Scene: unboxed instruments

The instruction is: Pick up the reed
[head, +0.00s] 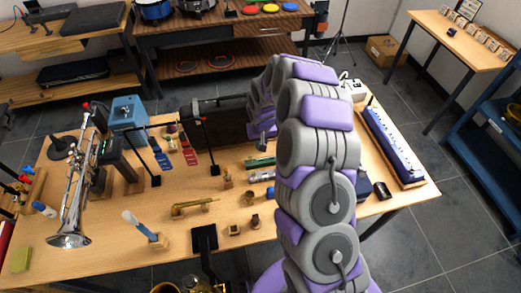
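I cannot identify the reed with certainty at this size. One candidate is a slim, pale, blue-white strip (134,220) leaning on a small wooden block near the table's front edge, left of the middle. My arm rises through the middle of the head view and bends away over the table. My gripper (263,138) is at its far end, by the dark panel at the back of the table. It is small and partly hidden by my arm, so its fingers do not show clearly. It is well to the right of and behind the pale strip.
A trumpet (79,190) stands at the left, near a blue box (128,115). A brass piece (194,206) and small wooden blocks lie around the table's middle. Thin black stands (210,145) rise behind them. A long blue-and-white instrument (392,147) lies at the right. Bare wood (110,250) shows front left.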

